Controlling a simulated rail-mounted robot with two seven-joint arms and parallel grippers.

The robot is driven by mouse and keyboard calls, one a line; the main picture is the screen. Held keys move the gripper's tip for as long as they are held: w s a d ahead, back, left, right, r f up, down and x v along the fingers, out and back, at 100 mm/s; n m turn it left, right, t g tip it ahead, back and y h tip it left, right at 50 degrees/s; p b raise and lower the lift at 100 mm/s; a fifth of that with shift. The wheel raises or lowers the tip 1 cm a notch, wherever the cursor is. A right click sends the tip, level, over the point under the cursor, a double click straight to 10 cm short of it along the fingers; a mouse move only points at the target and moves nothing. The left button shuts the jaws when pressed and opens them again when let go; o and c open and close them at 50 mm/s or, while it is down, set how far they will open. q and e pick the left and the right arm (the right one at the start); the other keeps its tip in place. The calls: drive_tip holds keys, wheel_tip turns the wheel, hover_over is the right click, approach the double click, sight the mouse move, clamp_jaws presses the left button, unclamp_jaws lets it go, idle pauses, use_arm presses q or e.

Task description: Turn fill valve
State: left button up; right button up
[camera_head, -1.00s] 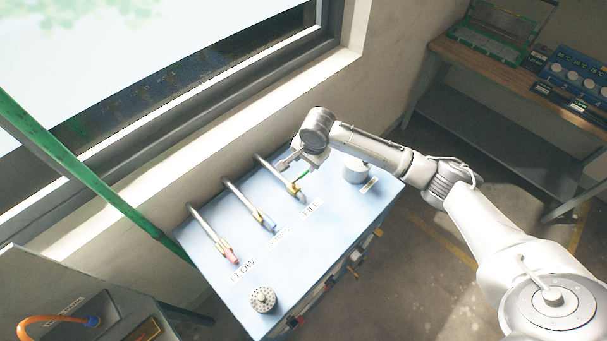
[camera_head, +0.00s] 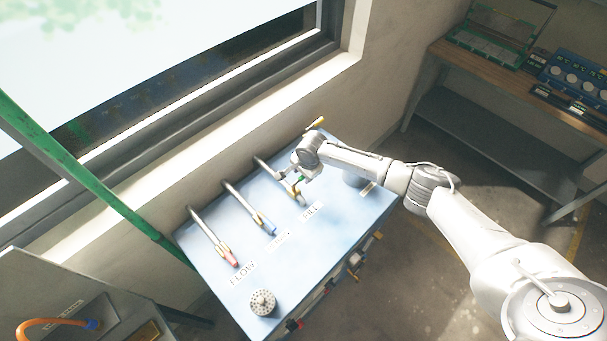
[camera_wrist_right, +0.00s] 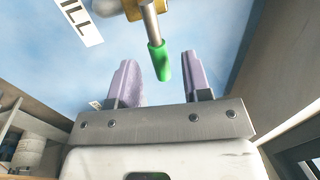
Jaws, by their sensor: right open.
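The fill valve is on a bent pipe at the right end of the pale blue cabinet top, by the FILL label (camera_head: 311,211). In the right wrist view, the valve has a brass body and a lever with a green grip (camera_wrist_right: 159,62). My right gripper (camera_head: 298,178) is over this valve and partly hides it. In the wrist view its two pale purple fingers (camera_wrist_right: 161,80) are open, with the green grip in line with the gap between them. Nothing is held. My left gripper is not in view.
Two more pipes with valves, one with a red grip (camera_head: 232,262) and one with a blue grip (camera_head: 270,229), stand left of the fill valve. A round perforated fitting (camera_head: 263,302) is near the cabinet's front. A window wall is behind.

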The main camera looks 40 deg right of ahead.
drive_tip(key=shift+w+f, duration=0.1)
drive_tip(key=shift+f, duration=0.6)
drive_tip(key=shift+c, duration=0.3)
clamp_jaws()
